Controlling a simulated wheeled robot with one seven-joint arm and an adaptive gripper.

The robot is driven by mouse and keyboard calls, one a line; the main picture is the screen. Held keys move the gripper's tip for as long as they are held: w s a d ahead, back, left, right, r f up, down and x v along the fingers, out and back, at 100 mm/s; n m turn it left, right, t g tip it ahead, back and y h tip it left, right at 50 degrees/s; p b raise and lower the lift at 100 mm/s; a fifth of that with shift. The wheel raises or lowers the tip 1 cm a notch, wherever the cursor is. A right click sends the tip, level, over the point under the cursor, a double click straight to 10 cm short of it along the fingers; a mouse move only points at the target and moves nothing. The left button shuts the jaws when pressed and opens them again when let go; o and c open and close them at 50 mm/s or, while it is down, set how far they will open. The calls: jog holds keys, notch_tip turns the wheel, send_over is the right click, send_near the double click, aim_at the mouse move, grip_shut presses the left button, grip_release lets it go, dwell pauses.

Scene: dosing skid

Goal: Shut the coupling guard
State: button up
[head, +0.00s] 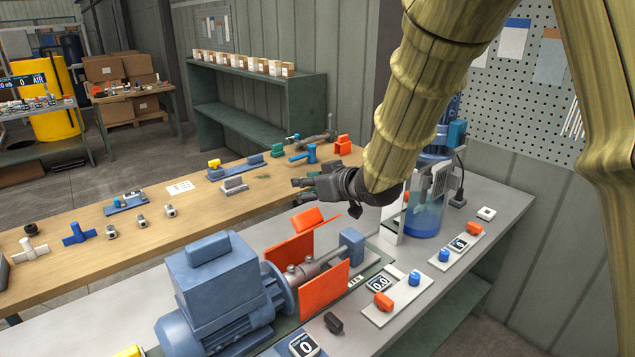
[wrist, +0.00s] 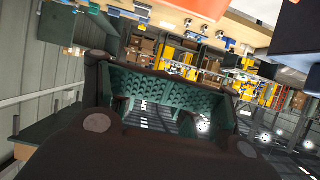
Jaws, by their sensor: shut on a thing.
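The coupling guard is orange. Its upright panels (head: 322,292) stand either side of the grey shaft coupling (head: 305,270), between the blue motor (head: 215,285) and a small blue block (head: 352,246). A tilted orange piece (head: 307,220) shows above the rear panel; I cannot tell how it joins the guard. My dark gripper (head: 298,189) is above this piece in the head view, its fingers pointing left. In the wrist view my gripper (wrist: 168,90) fills the lower middle. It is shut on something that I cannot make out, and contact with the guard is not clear.
A wooden bench (head: 150,225) with small fittings runs behind the skid. Switch plates (head: 397,303) and a dark block (head: 333,322) lie at the front. A clear blue-filled vessel (head: 424,214) stands right of my gripper, close to my arm.

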aim_at(299, 226)
jog(key=shift+w+a+f, duration=0.2)
jog(key=shift+w+a, duration=0.1)
jog(key=shift+w, duration=0.25)
jog(key=shift+w+a+f+p, duration=0.15)
jog(key=shift+w+a+p, duration=0.25)
jog(key=shift+a+p, duration=0.1)
jog(key=f, duration=0.1)
jog(key=f+p, duration=0.1)
jog(key=f, duration=0.1)
jog(key=shift+s+d+f, duration=0.15)
jog(key=shift+s+d, duration=0.1)
jog(key=shift+s, duration=0.15)
jog(key=shift+d+f+p, duration=0.1)
jog(key=shift+f+p, duration=0.2)
jog(key=shift+f, duration=0.05)
jog(key=shift+s+r, duration=0.1)
